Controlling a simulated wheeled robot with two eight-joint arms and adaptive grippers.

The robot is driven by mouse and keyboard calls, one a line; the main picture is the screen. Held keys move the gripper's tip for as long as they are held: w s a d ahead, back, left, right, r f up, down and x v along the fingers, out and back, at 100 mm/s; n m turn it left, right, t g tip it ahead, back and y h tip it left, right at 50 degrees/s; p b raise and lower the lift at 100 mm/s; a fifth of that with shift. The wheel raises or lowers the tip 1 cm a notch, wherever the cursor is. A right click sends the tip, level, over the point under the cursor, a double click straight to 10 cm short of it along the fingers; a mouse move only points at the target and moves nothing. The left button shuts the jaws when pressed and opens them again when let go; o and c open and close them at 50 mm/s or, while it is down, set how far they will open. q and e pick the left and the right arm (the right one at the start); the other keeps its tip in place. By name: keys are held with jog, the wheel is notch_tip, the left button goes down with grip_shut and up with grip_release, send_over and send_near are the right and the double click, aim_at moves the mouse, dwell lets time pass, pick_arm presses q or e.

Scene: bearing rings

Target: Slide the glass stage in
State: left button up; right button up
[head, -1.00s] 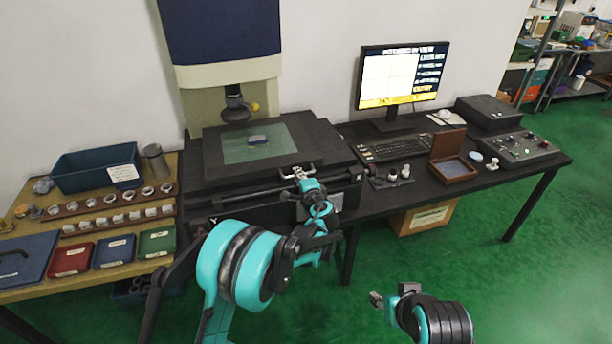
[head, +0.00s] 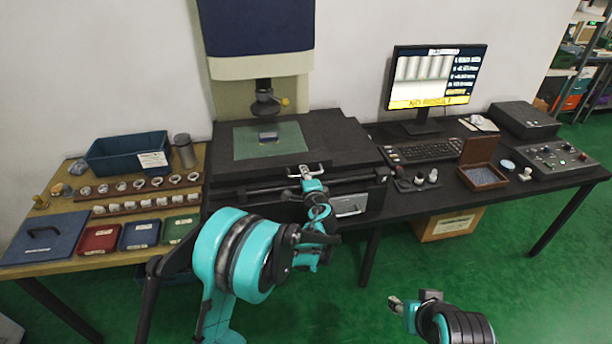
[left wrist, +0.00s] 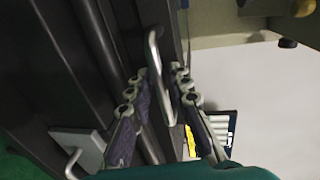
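The glass stage (head: 250,148) is a greenish pane in a dark plate on the measuring machine, with a small grey-blue part (head: 268,137) on it. The dark lens (head: 265,103) hangs above, nearly in line with the part in the head view. A metal handle (head: 306,169) is at the stage's front edge. My left gripper (head: 311,181) is at the handle. In the left wrist view the handle (left wrist: 154,55) passes between its two spread fingers (left wrist: 161,88), with gaps beside it. My right gripper (head: 397,303) is low at the front, away from the bench; its fingers are too small to judge.
A monitor (head: 433,75) with a yellow "NO RESULT" bar, a keyboard (head: 428,150), an open wooden box (head: 482,177) and a control panel (head: 550,155) stand right. Left are a blue bin (head: 115,150), ring racks (head: 130,188) and coloured trays (head: 98,238).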

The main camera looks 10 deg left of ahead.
pick_arm(q)
jog(key=shift+d, duration=0.1)
jog(key=v, duration=1.2)
